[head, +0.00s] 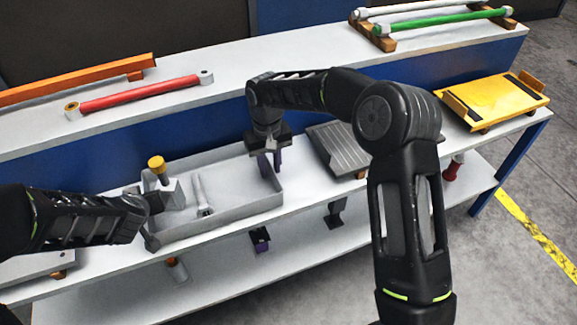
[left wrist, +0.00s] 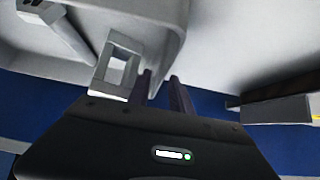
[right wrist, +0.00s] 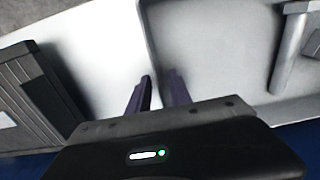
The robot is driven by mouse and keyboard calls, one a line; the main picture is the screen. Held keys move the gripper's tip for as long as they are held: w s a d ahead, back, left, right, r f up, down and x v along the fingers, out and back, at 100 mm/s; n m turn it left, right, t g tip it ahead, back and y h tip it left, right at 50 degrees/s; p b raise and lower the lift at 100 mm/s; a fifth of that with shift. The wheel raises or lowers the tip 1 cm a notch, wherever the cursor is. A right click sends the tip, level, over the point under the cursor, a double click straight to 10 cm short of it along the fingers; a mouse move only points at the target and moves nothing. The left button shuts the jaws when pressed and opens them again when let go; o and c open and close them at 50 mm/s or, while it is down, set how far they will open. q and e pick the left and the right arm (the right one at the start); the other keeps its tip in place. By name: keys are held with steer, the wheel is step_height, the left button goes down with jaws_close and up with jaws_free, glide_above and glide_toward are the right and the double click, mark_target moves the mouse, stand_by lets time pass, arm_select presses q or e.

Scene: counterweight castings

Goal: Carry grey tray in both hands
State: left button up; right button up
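The grey tray (head: 235,208) sits on the white bench top, holding a pale rod-like part (head: 201,196) and a grey block (head: 172,194) beneath an orange-yellow knob (head: 157,166). My right gripper (head: 270,163) points down at the tray's right end. In the right wrist view its purple fingers (right wrist: 157,88) are apart, one on each side of the tray's end wall (right wrist: 147,40). My left gripper (head: 147,222) is at the tray's left end, partly hidden by its own arm. In the left wrist view its fingers (left wrist: 160,82) are apart near the tray's wall (left wrist: 178,28).
A dark ribbed plate (head: 335,150) lies just right of the tray, and a yellow platform (head: 495,100) stands farther right. Behind, a raised white shelf carries a red bar (head: 140,95), orange beams (head: 75,80) and a green bar (head: 430,23). A lower shelf runs below.

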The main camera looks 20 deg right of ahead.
arm_select(q)
steer(key=v, duration=0.7)
steer(key=shift+s+r, duration=0.15)
steer(key=shift+r, duration=0.15)
steer(key=shift+s+r, duration=0.25)
steer(key=shift+s, duration=0.15)
arm_select(e)
step_height(320, 180, up, 12)
stand_by(0.5)
